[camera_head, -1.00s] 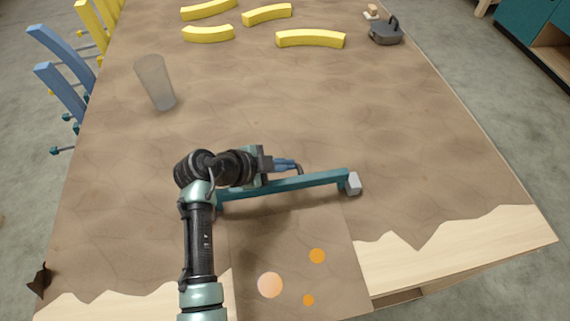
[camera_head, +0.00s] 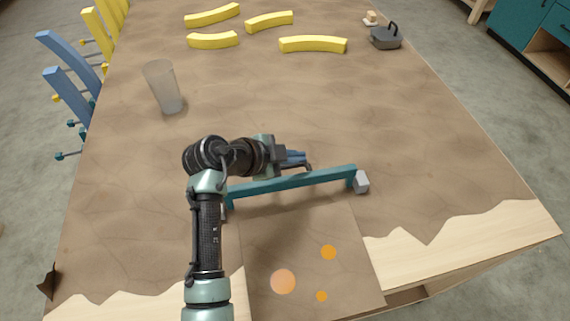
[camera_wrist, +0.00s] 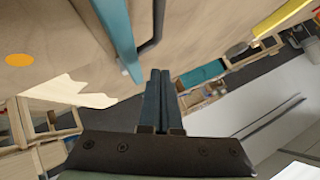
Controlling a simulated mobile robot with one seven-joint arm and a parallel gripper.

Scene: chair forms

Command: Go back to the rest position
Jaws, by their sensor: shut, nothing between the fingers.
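My gripper (camera_head: 302,159) is low over the near half of the table, its dark blue fingers pointing right in the head view. In the wrist view the fingers (camera_wrist: 160,72) are pressed together with nothing between them. A teal bar piece (camera_head: 295,184) with a grey end block (camera_head: 361,182) stands just on the near side of the gripper. In the wrist view the teal bar (camera_wrist: 117,35) passes left of the fingertips, outside them. I cannot tell whether they touch. My forearm hides part of the bar's left end.
A brown-covered table (camera_head: 440,150) has clear room at its middle and right. A grey translucent cup (camera_head: 164,88) stands at left. Several yellow curved pieces (camera_head: 313,44) and a dark lidded pot (camera_head: 386,37) lie at the far end. Blue (camera_head: 70,62) and yellow chairs stand left.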

